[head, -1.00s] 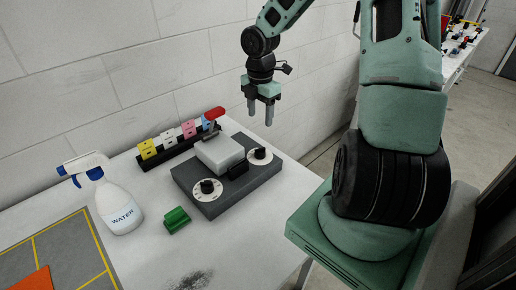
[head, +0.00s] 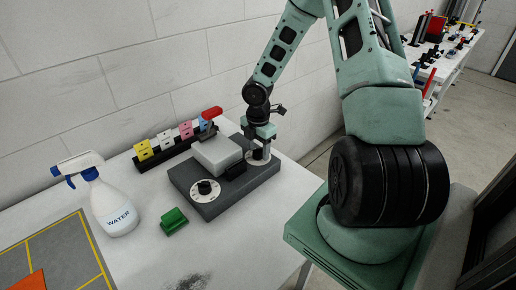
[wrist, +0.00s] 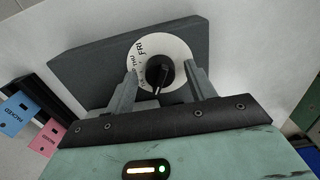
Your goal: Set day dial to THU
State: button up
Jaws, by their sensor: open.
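The day dial is a white disc (wrist: 174,46) with a black knob (wrist: 160,72) at its centre. In the wrist view FRI and THU show on the disc's upper left; other marks are hidden or too small. A pale line shows on the knob, but which day it marks I cannot tell. My gripper (wrist: 160,78) is open, one finger on each side of the knob, with gaps visible. In the head view my gripper (head: 260,148) points down over the right-hand dial (head: 250,160) of the grey box (head: 220,207), partly hiding it.
A second dial (head: 205,188) sits at the box's front left, with a pale block (head: 217,153) between the dials. A red-handled lever (head: 211,113) and coloured tags (head: 165,139) stand behind. A green block (head: 173,221) and spray bottle (head: 115,207) are left.

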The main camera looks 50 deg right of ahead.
jog(key=c, duration=1)
jog(key=shift+o, duration=0.2)
jog(key=shift+m, duration=0.3)
jog(key=m, duration=0.3)
jog(key=shift+m, duration=0.4)
jog(key=m, duration=0.4)
jog(key=shift+m, duration=0.3)
jog(key=m, duration=0.4)
jog(key=m+b, duration=0.1)
jog(key=m, duration=0.3)
jog(key=shift+m, duration=0.3)
